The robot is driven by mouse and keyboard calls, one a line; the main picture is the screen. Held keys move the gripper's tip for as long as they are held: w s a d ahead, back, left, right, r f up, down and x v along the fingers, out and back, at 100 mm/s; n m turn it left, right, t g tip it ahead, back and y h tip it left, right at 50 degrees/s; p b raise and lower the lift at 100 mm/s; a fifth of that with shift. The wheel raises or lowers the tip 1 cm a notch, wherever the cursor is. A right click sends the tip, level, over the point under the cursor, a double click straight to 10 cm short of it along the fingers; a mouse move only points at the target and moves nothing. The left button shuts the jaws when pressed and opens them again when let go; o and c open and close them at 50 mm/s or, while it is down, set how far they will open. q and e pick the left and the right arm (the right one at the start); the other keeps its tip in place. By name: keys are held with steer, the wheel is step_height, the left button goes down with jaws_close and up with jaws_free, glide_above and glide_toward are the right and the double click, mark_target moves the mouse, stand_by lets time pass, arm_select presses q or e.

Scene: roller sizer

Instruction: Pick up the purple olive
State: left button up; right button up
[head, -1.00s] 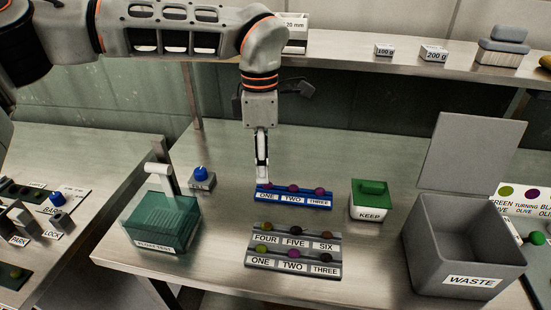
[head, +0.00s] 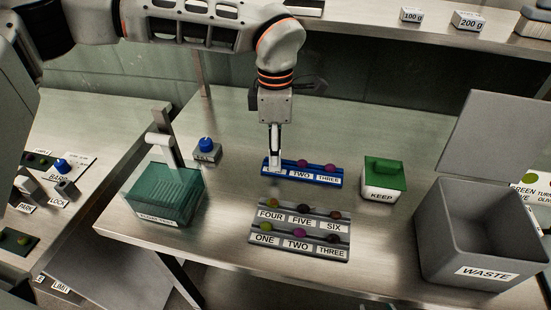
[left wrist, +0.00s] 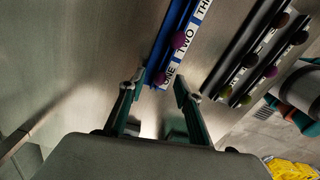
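The blue rack (head: 312,184) holds dark purple olives above its labels. Two show in the head view, over TWO (head: 302,163) and THREE (head: 330,168). My right gripper is not in view.
The open grey WASTE bin (head: 437,250) is at the right. A green transparent box (head: 165,190) and a blue-knobbed device (head: 207,150) stand left. The shelf (head: 370,30) is behind.

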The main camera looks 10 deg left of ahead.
arm_select(q)
steer(key=shift+f, duration=0.15)
arm_select(e)
steer(key=shift+w, duration=0.2)
arm_select(q)
steer(key=c, duration=0.8)
steer(key=shift+o, duration=0.2)
arm_select(e)
steer(key=shift+s+d+f, duration=0.1)
steer(key=shift+s, duration=0.05)
steer(key=shift+s, duration=0.1)
arm_select(q)
steer(key=shift+r, duration=0.2)
step_height(320, 180, up, 20)
steer(key=p, duration=0.2)
steer(key=shift+f, duration=0.15)
arm_select(e)
steer(key=shift+s+a+r, duration=0.25)
steer(key=shift+r, duration=0.35)
